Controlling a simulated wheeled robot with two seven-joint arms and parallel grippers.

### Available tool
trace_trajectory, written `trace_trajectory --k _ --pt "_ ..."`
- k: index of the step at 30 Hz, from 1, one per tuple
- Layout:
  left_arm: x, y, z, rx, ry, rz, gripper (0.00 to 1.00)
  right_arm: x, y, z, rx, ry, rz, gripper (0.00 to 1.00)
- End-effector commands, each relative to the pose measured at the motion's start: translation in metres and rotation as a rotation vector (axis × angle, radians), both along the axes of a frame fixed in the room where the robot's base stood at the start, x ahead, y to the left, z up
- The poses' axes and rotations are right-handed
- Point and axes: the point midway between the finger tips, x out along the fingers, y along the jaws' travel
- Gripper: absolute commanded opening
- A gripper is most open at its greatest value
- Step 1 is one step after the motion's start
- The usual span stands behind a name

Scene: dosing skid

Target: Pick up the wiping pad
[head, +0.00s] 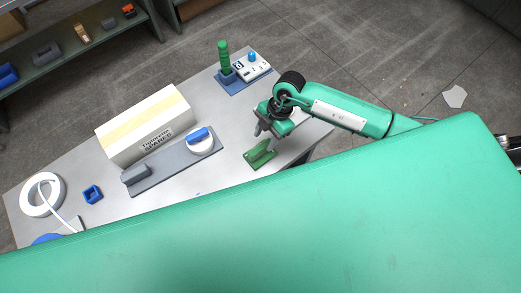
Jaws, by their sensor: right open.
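A green piece with a raised upright part (260,155), which looks like the wiping pad, lies on the grey table (225,180) near its right end. My right gripper (264,132) is just above it in the picture, pointing down at the table. Its jaws are open and hold nothing. I see a gap between the fingers and the green piece, but cannot judge its height. My left gripper is not in view.
A long cream box (145,125) stands behind a grey plate (177,168) with a blue-topped white disc (201,143). A green cylinder (224,58) stands upright by a white control box (252,68) at the back. A white tape roll (42,195) lies left.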

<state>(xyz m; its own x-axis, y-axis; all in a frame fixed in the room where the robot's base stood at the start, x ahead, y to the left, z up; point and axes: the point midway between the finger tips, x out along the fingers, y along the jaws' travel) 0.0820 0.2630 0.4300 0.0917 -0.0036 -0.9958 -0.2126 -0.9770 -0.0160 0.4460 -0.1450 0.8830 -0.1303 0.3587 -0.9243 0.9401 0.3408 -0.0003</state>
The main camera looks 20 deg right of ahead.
Motion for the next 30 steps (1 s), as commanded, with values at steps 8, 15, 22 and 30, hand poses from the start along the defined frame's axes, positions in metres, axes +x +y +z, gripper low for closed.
trace_trajectory --k 8,15,22,30 --pt "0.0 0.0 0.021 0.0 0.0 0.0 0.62 -0.01 0.015 -0.031 0.0 0.003 -0.001 0.47" --pt "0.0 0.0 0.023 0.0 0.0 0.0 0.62 -0.011 0.02 -0.045 0.0 0.0 0.0 0.47" --pt "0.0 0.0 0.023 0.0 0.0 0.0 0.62 -0.011 0.019 -0.045 0.001 0.0 0.0 0.3" --pt "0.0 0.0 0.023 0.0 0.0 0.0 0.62 -0.011 0.019 -0.045 0.001 -0.001 0.0 0.0"
